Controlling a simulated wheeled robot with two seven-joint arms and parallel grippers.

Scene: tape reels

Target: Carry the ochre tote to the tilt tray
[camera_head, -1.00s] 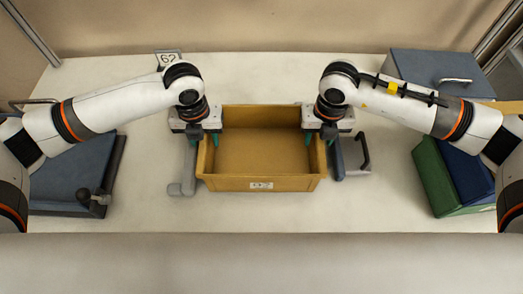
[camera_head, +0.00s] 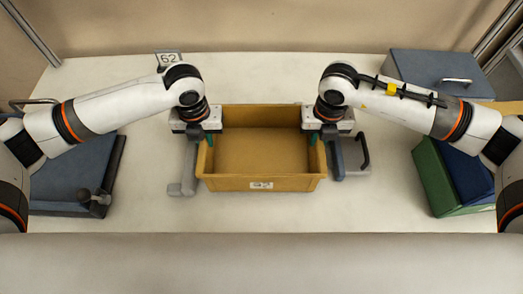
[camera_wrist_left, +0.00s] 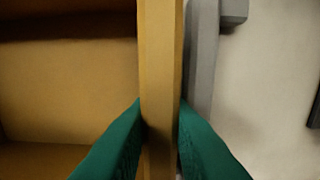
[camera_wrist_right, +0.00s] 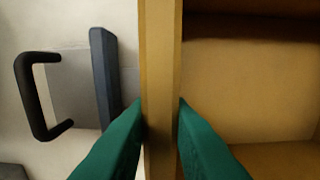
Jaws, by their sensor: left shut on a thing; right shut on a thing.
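The ochre tote (camera_head: 261,184) stands upright in the middle of the table, open at the top and empty, with a white label on its front. My left gripper (camera_head: 208,139) is shut on its left wall, which also shows between the green fingers in the left wrist view (camera_wrist_left: 160,70). My right gripper (camera_head: 318,139) is shut on its right wall, seen in the right wrist view (camera_wrist_right: 160,70). A dark blue-grey tray-like platform (camera_head: 68,170) with a knob lies at the left; I cannot tell for certain that it is the tilt tray.
A grey handled piece (camera_head: 189,170) lies close left of the tote, and a dark piece with a black handle (camera_head: 364,152) close right. A blue-grey box (camera_head: 425,65), a green case (camera_head: 433,180) and a navy case (camera_head: 466,175) stand at the right. A number card (camera_head: 168,58) stands behind.

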